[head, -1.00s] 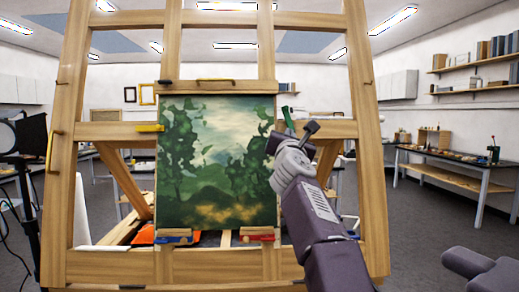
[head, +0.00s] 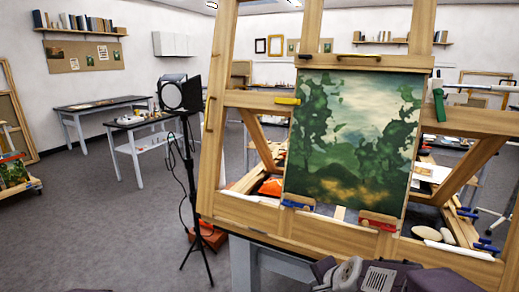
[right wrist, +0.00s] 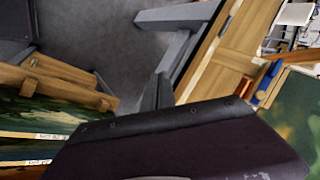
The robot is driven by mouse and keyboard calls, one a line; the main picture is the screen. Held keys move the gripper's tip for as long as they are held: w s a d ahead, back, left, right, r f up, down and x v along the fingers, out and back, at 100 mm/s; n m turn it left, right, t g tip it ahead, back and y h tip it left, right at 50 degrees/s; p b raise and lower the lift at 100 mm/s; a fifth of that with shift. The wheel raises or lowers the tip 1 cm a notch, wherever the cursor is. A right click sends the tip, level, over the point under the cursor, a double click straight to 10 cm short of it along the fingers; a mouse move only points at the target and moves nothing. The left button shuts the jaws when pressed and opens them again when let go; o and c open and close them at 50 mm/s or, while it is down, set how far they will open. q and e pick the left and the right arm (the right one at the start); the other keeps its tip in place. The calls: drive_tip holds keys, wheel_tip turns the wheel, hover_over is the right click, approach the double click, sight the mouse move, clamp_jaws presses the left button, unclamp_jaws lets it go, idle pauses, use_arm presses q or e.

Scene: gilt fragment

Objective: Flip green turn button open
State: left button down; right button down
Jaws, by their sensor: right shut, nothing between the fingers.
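The green turn button (head: 438,104) is on the easel just right of the landscape painting (head: 350,140), near its upper right edge. It stands roughly upright, beside the painting rather than lying across it. My right gripper (head: 325,270) is low at the bottom of the head view, below the easel and well apart from the button. It is shut and empty. In the right wrist view a dark part of my own arm fills the lower middle, and the green button does not show. My left gripper is not in view.
The wooden easel (head: 235,160) fills the right half. A yellow button (head: 287,101) lies level at the painting's left edge; blue (head: 297,204) and red (head: 378,222) ones are below. A black lamp stand (head: 187,200) stands left. Floor (head: 90,230) at left is clear.

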drive_tip(key=s+d+f+n+g, duration=0.1)
drive_tip(key=s+f+n+g, duration=0.2)
drive_tip(key=s+n, duration=0.3)
drive_tip(key=s+d+f+n+g+h, duration=0.1)
drive_tip(key=s+f+n+g, duration=0.2)
drive_tip(key=s+f+n, duration=0.3)
drive_tip(key=s, duration=0.4)
drive_tip(key=shift+s+d+f+n, duration=0.3)
